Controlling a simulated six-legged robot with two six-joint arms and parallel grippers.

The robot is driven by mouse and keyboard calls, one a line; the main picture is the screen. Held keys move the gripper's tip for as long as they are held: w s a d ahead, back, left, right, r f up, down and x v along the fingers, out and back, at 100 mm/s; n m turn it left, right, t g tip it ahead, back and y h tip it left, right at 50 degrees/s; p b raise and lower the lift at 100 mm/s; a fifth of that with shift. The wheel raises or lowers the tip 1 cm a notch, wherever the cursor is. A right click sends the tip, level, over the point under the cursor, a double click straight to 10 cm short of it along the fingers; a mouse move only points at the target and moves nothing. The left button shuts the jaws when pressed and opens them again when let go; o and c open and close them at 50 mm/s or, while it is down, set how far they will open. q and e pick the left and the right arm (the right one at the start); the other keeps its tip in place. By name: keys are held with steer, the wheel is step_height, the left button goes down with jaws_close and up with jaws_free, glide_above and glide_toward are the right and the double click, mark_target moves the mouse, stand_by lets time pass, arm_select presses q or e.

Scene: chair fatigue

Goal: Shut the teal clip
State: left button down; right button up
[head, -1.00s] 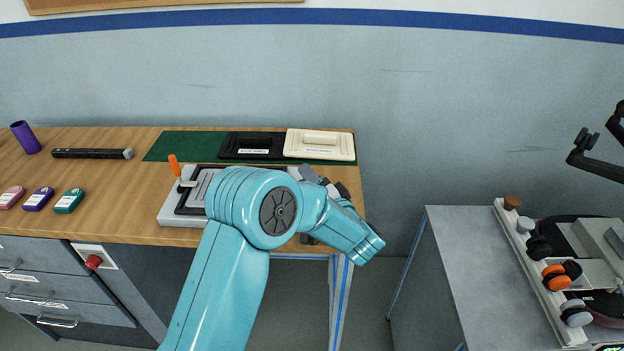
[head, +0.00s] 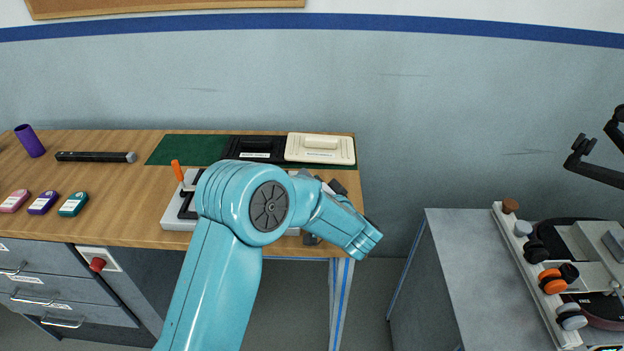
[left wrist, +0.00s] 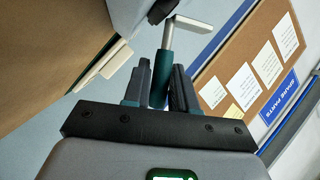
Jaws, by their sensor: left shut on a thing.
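In the left wrist view, a teal upright handle (left wrist: 160,78), which I take to be the teal clip's, stands between my left gripper's fingers (left wrist: 160,85). The gripper is shut on it. A pale bar (left wrist: 190,24) sticks out sideways at its top. In the head view, my teal left arm covers the gripper, the teal clip and most of the light grey fixture (head: 172,215) on the bench. An orange-handled clip (head: 177,172) stands upright at the fixture's left end. My right gripper is not in view.
Behind the fixture lie a green mat (head: 185,150), a black tray (head: 254,147) and a cream tray (head: 320,148). Pink, purple and teal labelled items (head: 73,204) lie at left. A grey table (head: 465,270) with equipment stands right, across a gap.

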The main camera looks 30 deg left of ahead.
arm_select(q)
steer(key=r+n+h+p, duration=0.1)
steer(key=a+r+n+p, duration=0.1)
steer(key=shift+s+a+n+h+p, duration=0.15)
steer(key=shift+s+n+h+p, duration=0.15)
steer(key=shift+s+n+h, duration=0.1)
steer(key=shift+s+a+r+n+h+p, duration=0.2)
steer(key=shift+a+n+h+p, duration=0.2)
steer(key=shift+n+h, duration=0.2)
steer(key=shift+s+a+r+n+h, duration=0.1)
steer(key=shift+s+a+n+h, duration=0.15)
steer(key=shift+n+h, duration=0.2)
steer(key=shift+s+a+n+t+h, duration=0.25)
steer(key=shift+a+n+h, duration=0.2)
steer(key=shift+n+h, duration=0.2)
steer(key=shift+s+a+n+t+h, duration=0.2)
steer(key=shift+a+n+h, duration=0.3)
steer(key=shift+n, duration=0.2)
steer(key=c, duration=1)
jaws_free()
steer(key=shift+d+r, duration=0.1)
